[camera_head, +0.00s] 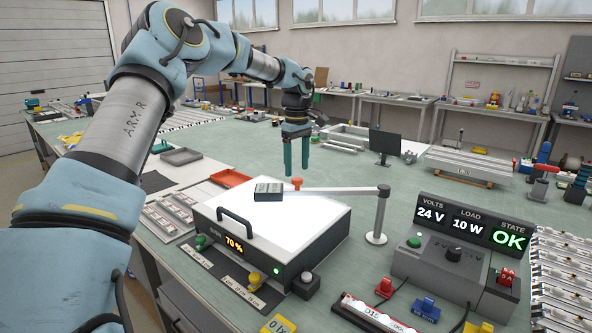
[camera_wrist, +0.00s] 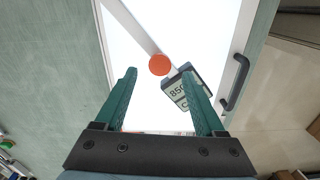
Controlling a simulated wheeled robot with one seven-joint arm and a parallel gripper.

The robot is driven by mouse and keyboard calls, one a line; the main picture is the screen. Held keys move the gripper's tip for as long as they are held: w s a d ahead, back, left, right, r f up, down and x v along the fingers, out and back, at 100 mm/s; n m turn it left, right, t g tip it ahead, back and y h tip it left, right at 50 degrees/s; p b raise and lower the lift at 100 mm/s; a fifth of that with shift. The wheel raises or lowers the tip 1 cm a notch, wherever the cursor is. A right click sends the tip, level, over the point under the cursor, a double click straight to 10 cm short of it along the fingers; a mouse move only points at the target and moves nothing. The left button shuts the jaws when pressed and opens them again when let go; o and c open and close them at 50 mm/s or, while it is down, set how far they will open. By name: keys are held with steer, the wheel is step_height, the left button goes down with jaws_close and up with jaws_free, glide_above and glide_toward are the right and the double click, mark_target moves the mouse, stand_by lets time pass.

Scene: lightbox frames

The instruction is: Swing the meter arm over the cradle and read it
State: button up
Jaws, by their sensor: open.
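The meter arm (camera_head: 335,190) is a pale bar on a grey post at the right of the lightbox (camera_head: 325,237). It reaches left over the glowing white top. At its free end is a dark meter head (camera_head: 268,192) with a pale display. An orange knob (camera_head: 297,184) stands on the bar beside the head. My gripper (camera_head: 296,172) is open and points down just above the knob. In the wrist view the knob (camera_wrist: 159,65) lies between the fingertips, and the meter (camera_wrist: 176,93) shows "850", partly hidden by the right finger. I cannot make out a cradle.
The lightbox front reads 70 % and has a green knob (camera_head: 201,243), a yellow knob (camera_head: 254,279) and a black handle (camera_head: 250,229). A power unit (camera_head: 455,250) showing 24 V, 10 W and OK stands at right.

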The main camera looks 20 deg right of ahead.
mark_target(297, 179)
steer(key=shift+f+p, duration=0.45)
steer(key=shift+f, duration=1.25)
jaws_close()
